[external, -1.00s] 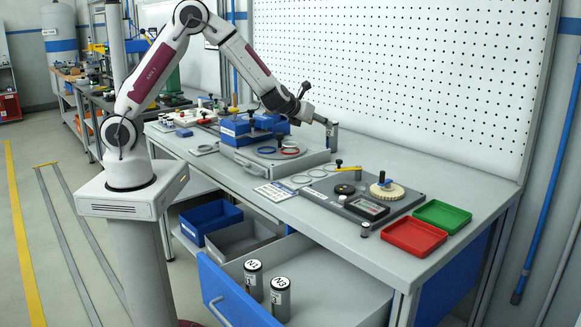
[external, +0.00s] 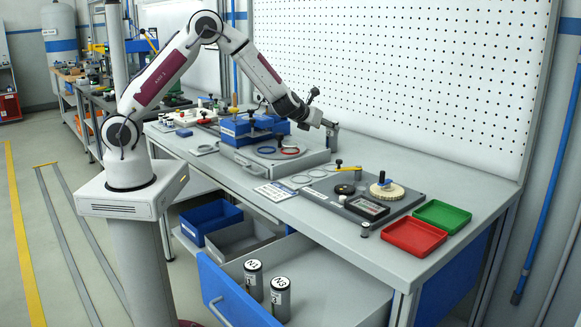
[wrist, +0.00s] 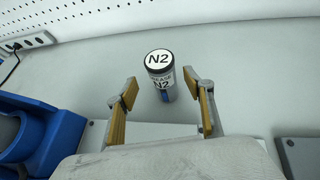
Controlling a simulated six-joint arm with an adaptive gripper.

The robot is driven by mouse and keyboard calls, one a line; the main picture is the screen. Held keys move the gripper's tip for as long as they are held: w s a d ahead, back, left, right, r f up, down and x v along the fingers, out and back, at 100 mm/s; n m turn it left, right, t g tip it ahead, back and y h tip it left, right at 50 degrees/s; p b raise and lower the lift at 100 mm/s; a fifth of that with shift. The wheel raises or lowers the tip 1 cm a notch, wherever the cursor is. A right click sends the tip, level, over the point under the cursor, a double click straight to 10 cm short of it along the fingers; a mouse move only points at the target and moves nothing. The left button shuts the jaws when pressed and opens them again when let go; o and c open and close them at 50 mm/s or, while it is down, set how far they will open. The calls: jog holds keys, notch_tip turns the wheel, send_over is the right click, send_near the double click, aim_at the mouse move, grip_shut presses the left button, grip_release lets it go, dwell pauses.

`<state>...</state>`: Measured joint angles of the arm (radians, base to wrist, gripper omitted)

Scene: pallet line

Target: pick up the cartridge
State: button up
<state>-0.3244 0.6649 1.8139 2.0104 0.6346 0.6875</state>
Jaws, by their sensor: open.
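The cartridge (wrist: 160,78) is a grey cylinder with a black-rimmed white cap marked N2 and a blue stripe low on its side. It stands upright on the bench. It also shows in the external view (external: 332,139), near the pegboard wall. My gripper (wrist: 160,88) is open and empty, with one yellow-padded finger on either side of the cartridge in the wrist view. A gap shows at both sides, and I see no contact. In the external view my gripper (external: 325,123) is at the cartridge's upper end, and its fingers are too small to make out.
Two similar cylinders, N1 (external: 253,280) and N3 (external: 280,298), stand in the open drawer (external: 330,285). A blue fixture (wrist: 40,135) is at the left in the wrist view. A socket strip (wrist: 28,42) lies behind it. Red (external: 412,252) and green (external: 470,218) trays are at the right.

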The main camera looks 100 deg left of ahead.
aim_at(332, 137)
jog(key=shift+x, duration=2.55)
jog(key=shift+w, duration=0.2)
jog(key=shift+r, duration=0.1)
jog(key=c, duration=1.4)
